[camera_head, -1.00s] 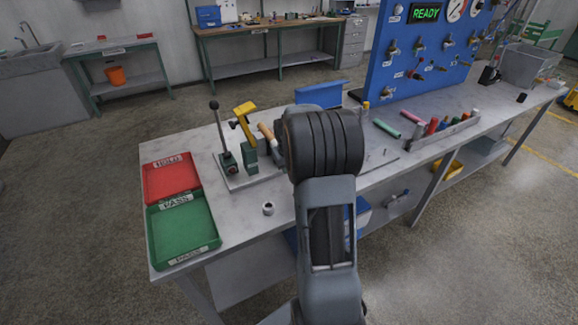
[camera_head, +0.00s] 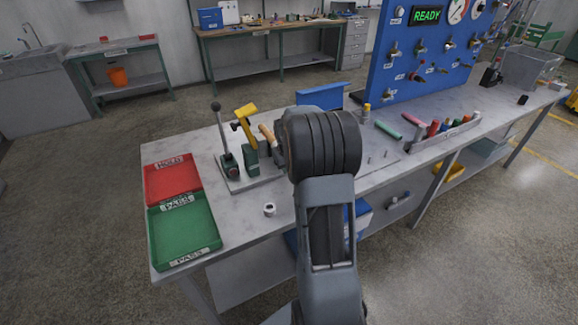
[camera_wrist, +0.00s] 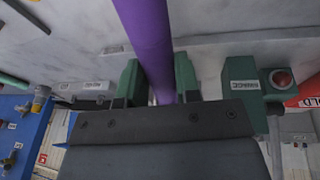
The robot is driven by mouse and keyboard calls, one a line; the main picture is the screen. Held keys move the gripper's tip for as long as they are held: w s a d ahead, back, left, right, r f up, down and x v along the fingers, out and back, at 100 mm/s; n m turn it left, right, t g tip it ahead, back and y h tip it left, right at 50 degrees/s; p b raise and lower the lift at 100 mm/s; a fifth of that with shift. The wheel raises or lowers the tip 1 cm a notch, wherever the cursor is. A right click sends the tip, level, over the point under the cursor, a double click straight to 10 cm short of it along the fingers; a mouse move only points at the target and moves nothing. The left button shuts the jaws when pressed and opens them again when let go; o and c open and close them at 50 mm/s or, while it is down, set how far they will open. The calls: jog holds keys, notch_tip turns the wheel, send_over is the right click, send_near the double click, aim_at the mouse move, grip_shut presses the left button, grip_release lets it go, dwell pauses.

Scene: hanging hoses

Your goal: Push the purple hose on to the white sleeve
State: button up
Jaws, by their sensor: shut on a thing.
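In the wrist view the purple hose (camera_wrist: 147,38) runs from the top edge down to my gripper (camera_wrist: 158,92), which is shut on it. Two green blocks (camera_wrist: 131,78) flank the hose; I cannot tell whether they belong to the gripper. The hose's lower end is hidden behind the dark gripper body. In the head view my arm hides the gripper and the hose. A small white ring-shaped piece (camera_head: 269,209) lies apart on the bench; I cannot tell whether it is the white sleeve. No other white sleeve shows clearly.
A fixture with a black-knobbed lever (camera_head: 221,130) and a yellow handle (camera_head: 245,112) stands left of my arm. A red tray (camera_head: 172,180) and a green tray (camera_head: 184,228) occupy the bench's left end. A blue panel (camera_head: 420,50) and a rack of colored pieces (camera_head: 445,137) are at right.

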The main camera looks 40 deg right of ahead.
jog(key=shift+w+d+r, duration=0.1)
jog(key=shift+w+r, duration=0.05)
jog(key=shift+w, duration=0.25)
dwell(0.4)
jog(key=o, duration=1.1)
jog(key=v, duration=1.3)
jog(key=shift+s+r, duration=0.1)
jog(key=shift+r, duration=0.2)
jog(key=shift+s+a+f+n+t+y+p, duration=0.3)
jog(key=shift+s+a+f, duration=0.25)
jog(key=shift+s+a, duration=2.75)
jog(key=shift+s+a+f+n+t+y+p, duration=0.2)
jog(key=shift+s+a+f+n+y, duration=0.25)
jog(key=shift+s+a, duration=2.85)
jog(key=shift+s+a+f+n+t+y+p, duration=0.3)
jog(key=shift+s+a+f, duration=0.4)
jog(key=shift+s+a, duration=2.6)
